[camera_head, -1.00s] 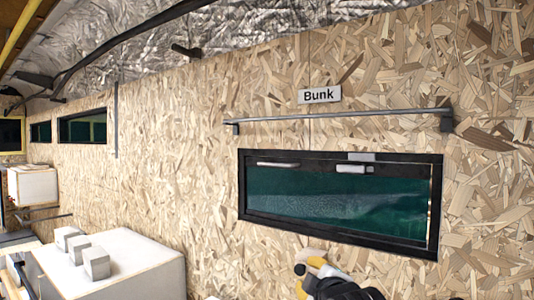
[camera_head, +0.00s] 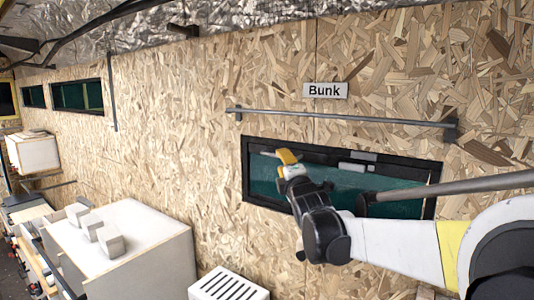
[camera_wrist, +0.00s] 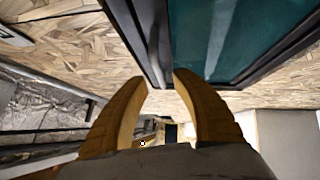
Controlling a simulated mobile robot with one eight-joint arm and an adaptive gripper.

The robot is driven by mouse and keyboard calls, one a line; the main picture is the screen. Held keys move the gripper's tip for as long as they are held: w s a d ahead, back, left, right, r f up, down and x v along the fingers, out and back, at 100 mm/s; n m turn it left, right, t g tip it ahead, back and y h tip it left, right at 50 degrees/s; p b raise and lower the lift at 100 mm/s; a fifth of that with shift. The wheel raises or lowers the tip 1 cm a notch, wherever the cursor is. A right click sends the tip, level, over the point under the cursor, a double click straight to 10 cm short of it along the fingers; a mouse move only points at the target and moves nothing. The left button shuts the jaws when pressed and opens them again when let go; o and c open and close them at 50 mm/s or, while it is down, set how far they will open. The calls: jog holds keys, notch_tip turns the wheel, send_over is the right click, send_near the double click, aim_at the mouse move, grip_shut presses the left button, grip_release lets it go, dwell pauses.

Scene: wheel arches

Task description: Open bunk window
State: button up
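The bunk window (camera_head: 375,182) is a dark-framed pane of teal glass below the "Bunk" sign (camera_head: 325,90) and looks shut. A pale latch (camera_head: 352,167) sits at its top edge. My gripper (camera_head: 284,156) is at the window's upper left, hiding most of the bar handle there. In the wrist view the window glass (camera_wrist: 222,35) is at the top, with a grey bar handle (camera_wrist: 156,45) on its frame. My gripper (camera_wrist: 161,78) has its two yellow fingers apart, either side of the handle's near end. I cannot tell whether they touch it.
A grey rail (camera_head: 340,118) runs along the wood-chip wall above the window. A white cabinet (camera_head: 130,250) with small blocks on top stands at the lower left. A white slotted box (camera_head: 228,286) is at the bottom. Smaller windows (camera_head: 78,96) are farther left.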

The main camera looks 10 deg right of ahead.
jog(key=shift+w+r+p, duration=0.15)
jog(key=shift+w+p, duration=0.05)
jog(key=shift+w, duration=0.8)
jog(key=shift+w+r+p, duration=0.1)
jog(key=shift+w+p, duration=0.05)
jog(key=shift+w, duration=0.85)
grip_shut()
